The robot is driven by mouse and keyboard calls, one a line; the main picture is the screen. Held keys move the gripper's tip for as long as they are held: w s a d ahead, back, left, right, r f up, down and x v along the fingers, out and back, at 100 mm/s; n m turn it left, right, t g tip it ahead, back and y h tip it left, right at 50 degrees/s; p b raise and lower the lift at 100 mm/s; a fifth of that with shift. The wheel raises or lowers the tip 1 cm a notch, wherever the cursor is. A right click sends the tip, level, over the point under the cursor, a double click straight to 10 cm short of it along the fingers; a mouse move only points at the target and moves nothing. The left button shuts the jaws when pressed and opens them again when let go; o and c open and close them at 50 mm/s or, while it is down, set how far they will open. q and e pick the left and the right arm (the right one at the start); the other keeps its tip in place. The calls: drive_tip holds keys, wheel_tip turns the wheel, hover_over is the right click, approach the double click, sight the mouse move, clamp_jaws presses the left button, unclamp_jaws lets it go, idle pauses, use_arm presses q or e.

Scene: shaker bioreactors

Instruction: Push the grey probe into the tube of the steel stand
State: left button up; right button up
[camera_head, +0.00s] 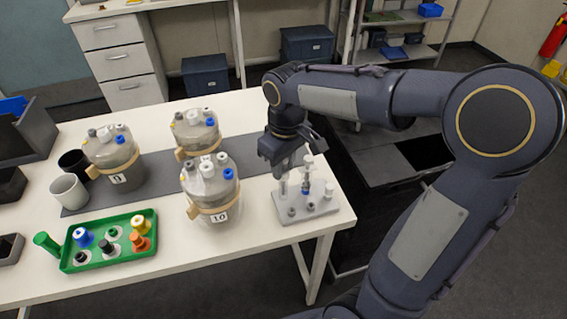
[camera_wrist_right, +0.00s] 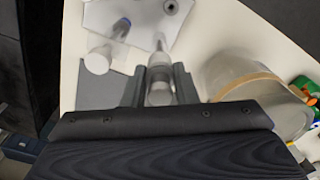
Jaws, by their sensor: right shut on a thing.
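My right gripper (camera_head: 281,170) hangs over the left back part of the steel stand (camera_head: 332,211), pointing down. In the right wrist view its jaws (camera_wrist_right: 160,75) are shut on the grey probe (camera_wrist_right: 160,93), a short grey cylinder with a narrower pale part beyond it towards the stand plate (camera_wrist_right: 182,28). Whether that pale part is the probe's own tip or a tube of the stand I cannot tell, nor whether the probe is inside a tube. A white-capped piece (camera_wrist_right: 98,60) and a blue-marked one (camera_wrist_right: 121,28) stand beside it. My left gripper is out of view.
Vessel 10 (camera_head: 209,185) stands just left of the stand, with two more strapped vessels (camera_head: 114,157) (camera_head: 197,133) behind it. A green tray (camera_head: 92,262) with coloured caps lies at the front left. White and black cups (camera_head: 69,190) (camera_head: 74,163) stand near it. The table's right edge is close.

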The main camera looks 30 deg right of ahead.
drive_tip(key=shift+f, duration=0.5)
drive_tip(key=o, duration=1.1)
drive_tip(key=r, duration=0.8)
drive_tip(key=shift+s, duration=0.2)
drive_tip(key=shift+f, duration=0.1)
drive_tip(key=s+a+f+m+t+y, duration=0.1)
drive_tip(key=s+f, duration=0.1)
drive_tip(key=s, duration=0.3)
drive_tip(key=s+a+f+m+t+y, duration=0.1)
drive_tip(key=s+f+m+t, duration=0.1)
drive_tip(key=s, duration=0.4)
drive_tip(key=s+a+f+m+t+y, duration=0.1)
drive_tip(key=s+a+f+m+t, duration=0.1)
drive_tip(key=s, duration=0.3)
drive_tip(key=shift+s+a+f+y, duration=0.1)
drive_tip(key=shift+s+f+y, duration=0.1)
drive_tip(key=shift+f+y, duration=0.1)
